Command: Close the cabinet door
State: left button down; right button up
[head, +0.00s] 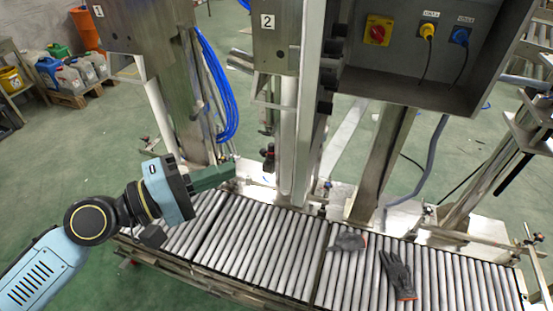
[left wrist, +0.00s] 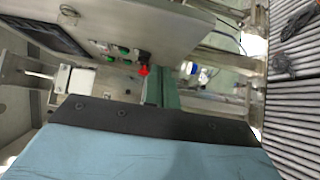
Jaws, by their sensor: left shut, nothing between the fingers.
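My left gripper (head: 228,171) reaches in from the left above the roller conveyor, its green fingers together and empty, pointing right. It also shows in the left wrist view (left wrist: 162,88), in front of a steel control box. A grey open-fronted cabinet (head: 455,95) hangs at the upper right of the head view, well apart from my left gripper. A red-and-yellow switch and yellow and blue plugs sit inside it. I cannot make out a cabinet door for certain. The steel control box (left wrist: 150,20) carries a dark screen, green buttons and a red knob. My right gripper is not in view.
The roller conveyor (head: 265,245) runs across below, with dark gloves (head: 398,275) on its right part. Steel posts (head: 300,110) and blue hoses (head: 222,90) stand behind it. Containers on a pallet (head: 80,95) are far left. Green floor is free at left.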

pick_arm(q)
jog(key=w+d+p, duration=0.2)
jog(key=d+p, duration=0.1)
jog(key=d, duration=0.6)
jog(key=shift+d, duration=0.25)
jog(key=shift+p, duration=0.3)
